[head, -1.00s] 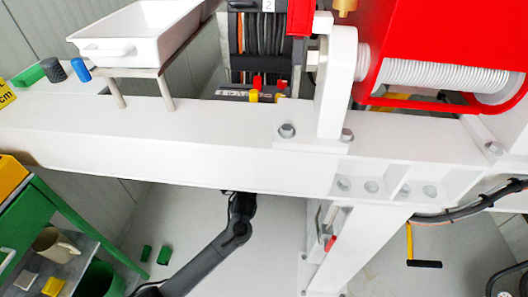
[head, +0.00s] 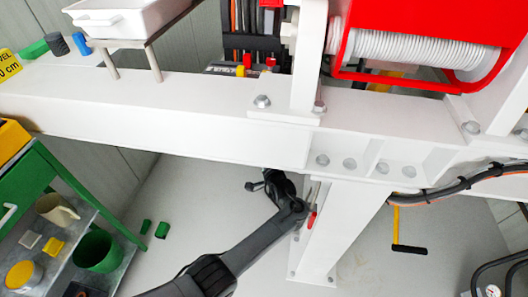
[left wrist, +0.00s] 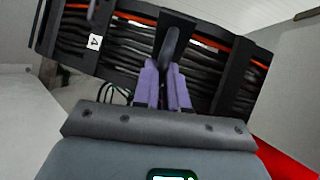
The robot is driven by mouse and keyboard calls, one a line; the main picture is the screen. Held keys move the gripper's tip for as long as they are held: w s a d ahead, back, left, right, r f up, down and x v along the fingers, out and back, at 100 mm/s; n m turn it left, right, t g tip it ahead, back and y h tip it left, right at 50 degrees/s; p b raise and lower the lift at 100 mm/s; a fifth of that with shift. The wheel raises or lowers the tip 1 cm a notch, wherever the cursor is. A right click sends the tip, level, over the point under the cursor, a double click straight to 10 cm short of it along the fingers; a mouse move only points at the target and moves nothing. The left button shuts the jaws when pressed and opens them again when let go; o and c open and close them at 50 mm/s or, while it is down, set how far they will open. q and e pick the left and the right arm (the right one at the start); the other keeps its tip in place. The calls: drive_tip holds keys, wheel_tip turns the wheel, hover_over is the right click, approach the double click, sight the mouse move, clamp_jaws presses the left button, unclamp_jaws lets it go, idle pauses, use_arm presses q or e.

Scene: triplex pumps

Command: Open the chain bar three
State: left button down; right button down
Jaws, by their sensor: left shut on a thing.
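In the left wrist view, the black cable chain (left wrist: 130,45) runs across the upper part, with dark and orange cables between its crossbars. A white label with a 4 (left wrist: 94,42) is on a crossbar at the left. My left gripper (left wrist: 165,72) has purple fingers shut on a dark chain bar (left wrist: 171,42), which stands up between them in front of the cables. I cannot tell whether that bar is number three or whether it is unlatched. In the head view, the chain (head: 250,42) shows partly above the white beam. My left gripper's fingers cannot be made out there.
A white beam (head: 180,115) crosses the head view above my left arm. A white leg (head: 345,215) with a red-handled lever (head: 311,220) stands right of it. A green cart (head: 35,165) is at the left.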

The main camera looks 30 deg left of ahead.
idle(0.3)
use_arm(q)
drive_tip(key=c, duration=1.2)
unclamp_jaws()
drive_tip(key=shift+o, duration=0.2)
drive_tip(key=p+v, duration=0.4)
drive_tip(key=v, duration=0.6)
drive_tip(key=shift+s+d+p, duration=0.25)
drive_tip(key=shift+d+p, duration=0.05)
drive_tip(key=shift+p, duration=0.1)
